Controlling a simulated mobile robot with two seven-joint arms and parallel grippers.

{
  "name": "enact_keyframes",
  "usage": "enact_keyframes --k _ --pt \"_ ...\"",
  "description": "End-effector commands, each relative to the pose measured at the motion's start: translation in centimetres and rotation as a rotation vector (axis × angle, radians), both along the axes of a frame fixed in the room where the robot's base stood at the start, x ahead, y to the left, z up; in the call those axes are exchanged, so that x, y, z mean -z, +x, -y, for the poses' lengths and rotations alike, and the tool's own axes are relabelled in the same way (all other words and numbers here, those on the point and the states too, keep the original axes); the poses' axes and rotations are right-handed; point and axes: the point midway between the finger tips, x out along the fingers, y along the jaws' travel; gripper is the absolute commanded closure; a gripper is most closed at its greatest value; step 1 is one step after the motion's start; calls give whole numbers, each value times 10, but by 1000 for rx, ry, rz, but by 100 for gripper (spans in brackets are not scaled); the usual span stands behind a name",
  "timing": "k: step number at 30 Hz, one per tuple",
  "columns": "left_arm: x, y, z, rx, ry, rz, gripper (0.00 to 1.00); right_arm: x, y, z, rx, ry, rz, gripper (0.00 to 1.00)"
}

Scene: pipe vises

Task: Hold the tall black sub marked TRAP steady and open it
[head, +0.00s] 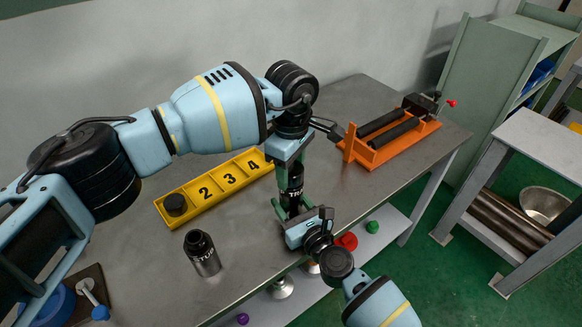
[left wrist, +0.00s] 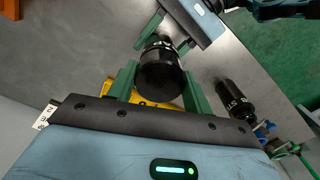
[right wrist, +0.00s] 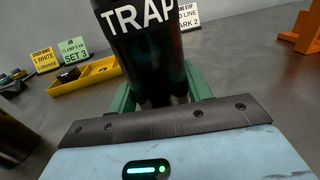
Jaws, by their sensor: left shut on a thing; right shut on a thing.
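The tall black sub marked TRAP (right wrist: 145,55) stands upright on the table, between both grippers. Its white lettering reads clearly in the right wrist view; in the head view the sub (head: 291,180) is partly covered by my grippers. My left gripper (head: 290,160) comes from above and is shut on its upper end. The round black top of the sub (left wrist: 160,78) sits between the green fingers in the left wrist view. My right gripper (right wrist: 160,97) is shut around its lower part from the front. It also shows in the head view (head: 292,208).
A second black sub (head: 202,253) with partly readable lettering stands front left. Behind is a yellow numbered tray (head: 211,191) with a black round piece (head: 175,204) at its left end. An orange vise stand (head: 373,154) is at the right. The table's front edge is close.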

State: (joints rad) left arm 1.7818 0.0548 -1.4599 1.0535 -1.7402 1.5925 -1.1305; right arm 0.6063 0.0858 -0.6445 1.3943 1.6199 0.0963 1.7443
Motion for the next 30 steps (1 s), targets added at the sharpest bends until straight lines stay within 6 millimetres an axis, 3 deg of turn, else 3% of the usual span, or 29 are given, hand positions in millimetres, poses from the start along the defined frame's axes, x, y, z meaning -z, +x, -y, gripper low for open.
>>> enact_keyframes --k 5,16,30 --pt "0 0 0 -101 0 0 77 1 0 0 0 0 -1 100" --pt "-1 0 0 -541 -1 0 77 1 0 0 0 0 -1 100" --pt "-1 0 0 -534 -1 0 77 1 0 0 0 0 -1 100"
